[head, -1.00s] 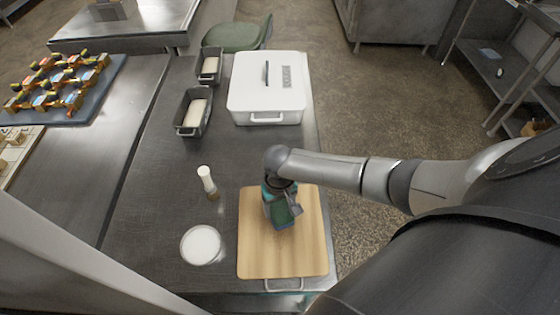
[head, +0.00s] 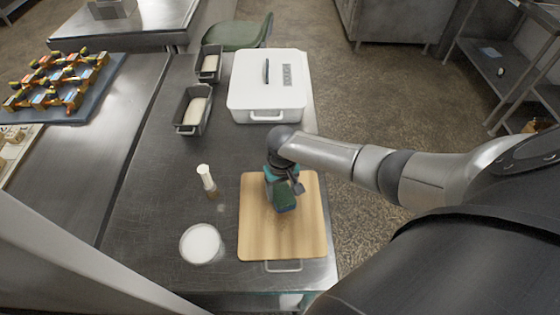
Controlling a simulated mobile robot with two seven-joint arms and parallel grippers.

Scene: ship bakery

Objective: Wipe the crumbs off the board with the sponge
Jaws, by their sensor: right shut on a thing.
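The wooden board (head: 258,235) lies near the front edge of the metal counter. My right gripper (head: 280,186) is above the board's upper middle and shut on the sponge (head: 284,198). The sponge has a dark green face and is at or just above the wood; I cannot tell whether it touches. The gripper covers part of the sponge and of the board behind it. I cannot make out crumbs on the board at this size. My left gripper is not in view.
A white-topped bottle (head: 206,178) and a round container of white stuff (head: 201,244) stand left of the board. A white lidded box (head: 266,90) and two dough tins (head: 193,110) (head: 209,64) are farther back. The counter between them and the board is clear.

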